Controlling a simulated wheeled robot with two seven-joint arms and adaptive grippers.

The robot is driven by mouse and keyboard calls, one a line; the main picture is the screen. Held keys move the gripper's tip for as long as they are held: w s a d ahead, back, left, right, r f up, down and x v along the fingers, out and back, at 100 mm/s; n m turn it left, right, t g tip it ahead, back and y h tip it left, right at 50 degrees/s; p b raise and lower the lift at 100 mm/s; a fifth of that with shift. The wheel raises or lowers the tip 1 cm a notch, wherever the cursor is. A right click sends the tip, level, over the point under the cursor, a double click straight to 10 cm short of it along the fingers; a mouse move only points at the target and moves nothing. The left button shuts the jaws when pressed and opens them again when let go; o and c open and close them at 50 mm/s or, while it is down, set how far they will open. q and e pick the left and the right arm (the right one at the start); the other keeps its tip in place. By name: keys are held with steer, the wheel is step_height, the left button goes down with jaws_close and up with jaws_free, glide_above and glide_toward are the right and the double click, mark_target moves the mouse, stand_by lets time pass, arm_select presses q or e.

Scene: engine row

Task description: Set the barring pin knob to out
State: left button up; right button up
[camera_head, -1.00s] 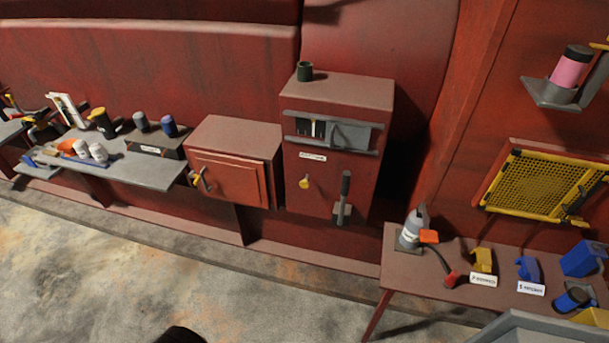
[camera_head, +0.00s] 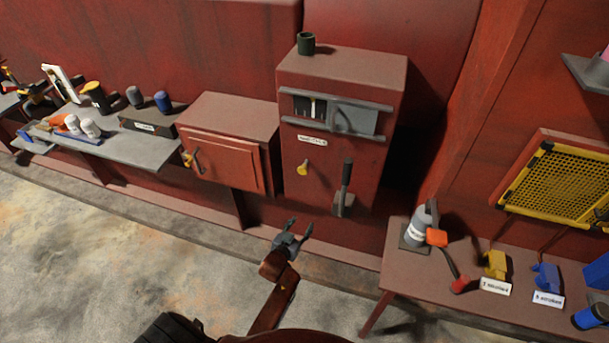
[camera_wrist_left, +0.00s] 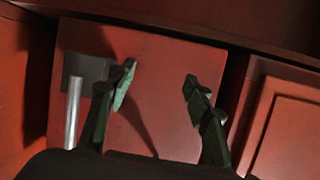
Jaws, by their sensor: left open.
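A small yellow knob (camera_head: 302,168) sticks out of the front of the tall red cabinet (camera_head: 330,185). It is the likely barring pin knob, below a white label (camera_head: 312,140) too small to read surely. My left gripper (camera_head: 299,228) is open and empty, below the knob and apart from it in the head view. In the left wrist view the open fingers (camera_wrist_left: 160,85) point at the red cabinet front, and I cannot make out the knob there. My right gripper is not in view.
A lever (camera_head: 346,182) stands right of the knob; its rod also shows in the left wrist view (camera_wrist_left: 73,112). A smaller red cabinet (camera_head: 225,172) is to the left. A table (camera_head: 400,275) with a grey bottle (camera_head: 419,228) stands at the right. Open floor lies in front.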

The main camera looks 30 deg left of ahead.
mark_target(302, 172)
arm_select(q)
steer(key=w+a+r+n+t+y+b, duration=0.1)
steer(key=w+a+r+t, duration=0.1)
steer(key=r, duration=0.7)
steer(key=w+a+r+t+y+b, duration=0.1)
steer(key=a+r, duration=0.1)
steer(key=r, duration=0.8)
steer(key=shift+n+t, duration=0.3)
steer(key=x, duration=0.6)
steer(key=shift+w+r, duration=0.15)
steer(key=shift+w, duration=0.25)
steer(key=shift+w+a, duration=0.15)
steer(key=shift+w, duration=0.35)
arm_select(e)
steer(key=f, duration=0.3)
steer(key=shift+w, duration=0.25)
arm_select(q)
steer(key=shift+c, duration=0.5)
jaws_close()
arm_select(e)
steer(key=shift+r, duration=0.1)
